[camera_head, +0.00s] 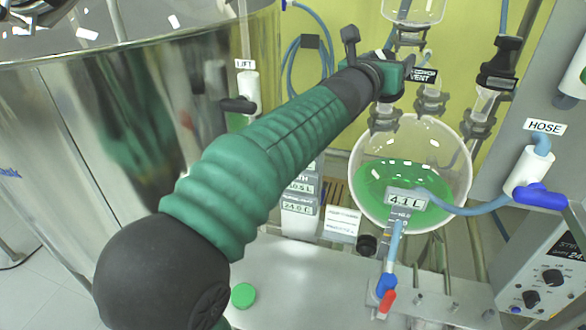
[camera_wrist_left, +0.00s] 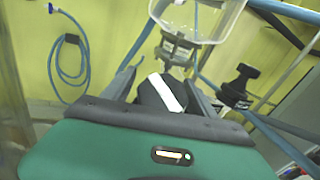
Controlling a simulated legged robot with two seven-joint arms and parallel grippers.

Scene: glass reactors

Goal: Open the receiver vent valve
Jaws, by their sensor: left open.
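The black receiver vent label (camera_head: 423,76) reads "VENT" and sits at the neck above the round glass receiver (camera_head: 455,165), which holds green liquid. My green left arm reaches up from the lower left, and my left gripper (camera_head: 400,76) is right beside that label, covering part of the valve area. In the left wrist view my left gripper (camera_wrist_left: 163,92) is open, with its dark fingers on either side of a black part with a white strip (camera_wrist_left: 168,92). I cannot tell whether they touch it. The valve's handle is not clearly visible in the head view. My right gripper is not in view.
A large shiny vessel (camera_head: 80,130) fills the left. A LIFT valve (camera_head: 247,95) is beside it. A HOSE valve with a blue handle (camera_head: 540,195) is at right, above a control box (camera_head: 545,275).

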